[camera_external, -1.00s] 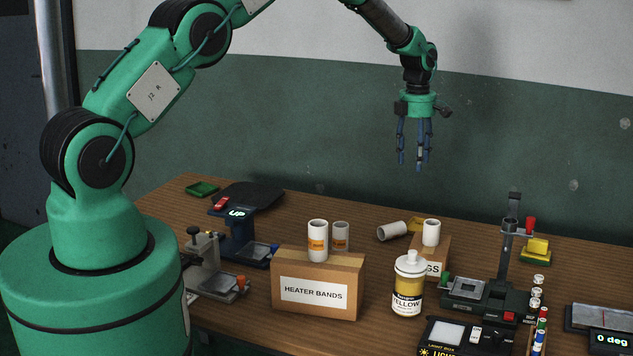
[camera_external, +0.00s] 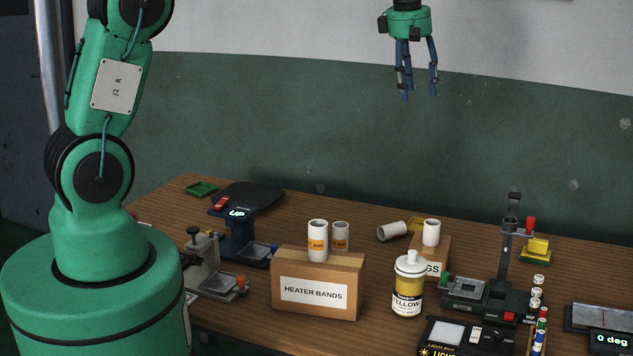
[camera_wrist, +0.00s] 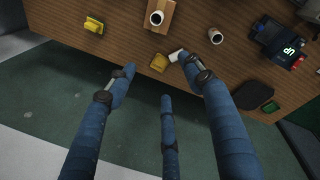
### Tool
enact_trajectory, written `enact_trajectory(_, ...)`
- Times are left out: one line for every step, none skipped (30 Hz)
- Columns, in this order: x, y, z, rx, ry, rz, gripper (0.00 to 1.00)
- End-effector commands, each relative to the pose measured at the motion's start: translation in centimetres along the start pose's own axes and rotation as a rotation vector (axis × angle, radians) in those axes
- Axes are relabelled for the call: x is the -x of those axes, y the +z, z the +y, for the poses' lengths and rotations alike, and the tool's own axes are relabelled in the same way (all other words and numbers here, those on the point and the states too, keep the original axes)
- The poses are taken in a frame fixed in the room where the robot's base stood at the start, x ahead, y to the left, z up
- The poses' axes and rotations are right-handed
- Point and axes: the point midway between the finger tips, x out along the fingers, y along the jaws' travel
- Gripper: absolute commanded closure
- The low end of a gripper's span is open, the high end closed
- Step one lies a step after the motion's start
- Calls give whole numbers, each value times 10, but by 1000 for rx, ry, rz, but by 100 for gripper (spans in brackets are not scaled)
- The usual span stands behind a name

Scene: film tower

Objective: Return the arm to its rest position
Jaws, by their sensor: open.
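My gripper (camera_external: 416,92) hangs in the air high above the back of the bench, pointing down, in front of the wall. Its blue fingers are spread open with nothing between them. In the wrist view, my gripper (camera_wrist: 160,80) shows its fingers apart, with the bench far below. My arm's lower links stand nearly upright at the left of the external view; the upper links are out of frame.
The wooden bench (camera_external: 185,214) carries the heater bands box (camera_external: 350,285), white cups (camera_external: 318,240), a yellow-labelled bottle (camera_external: 408,285), a dark stand (camera_external: 507,250), a blue device (camera_external: 238,238) and a light box (camera_external: 452,336). The air around my gripper is clear.

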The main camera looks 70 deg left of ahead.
Motion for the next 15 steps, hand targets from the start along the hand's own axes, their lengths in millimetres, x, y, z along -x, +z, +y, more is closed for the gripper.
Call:
enact_trajectory(12,5,-9,-42,10,-2,48)
enact_trajectory(18,7,-15,-70,15,-2,48)
enact_trajectory(26,11,-22,-108,21,-3,48)
enact_trajectory(32,14,-28,-137,26,-4,48)
enact_trajectory(38,16,-34,-165,30,-4,48)
enact_trajectory(45,19,-42,-202,36,-5,48)
enact_trajectory(51,21,-48,-230,41,-5,48)
enact_trajectory(56,23,-53,-257,46,-5,48)
enact_trajectory(64,26,-62,-294,52,-5,48)
enact_trajectory(69,28,-68,-323,57,-5,48)
enact_trajectory(74,30,-74,-351,62,-5,48)
enact_trajectory(80,33,-83,-389,69,-5,48)
enact_trajectory(85,35,-89,-417,73,-4,48)
enact_trajectory(90,36,-96,-444,78,-4,48)
enact_trajectory(95,38,-104,-481,85,-3,48)
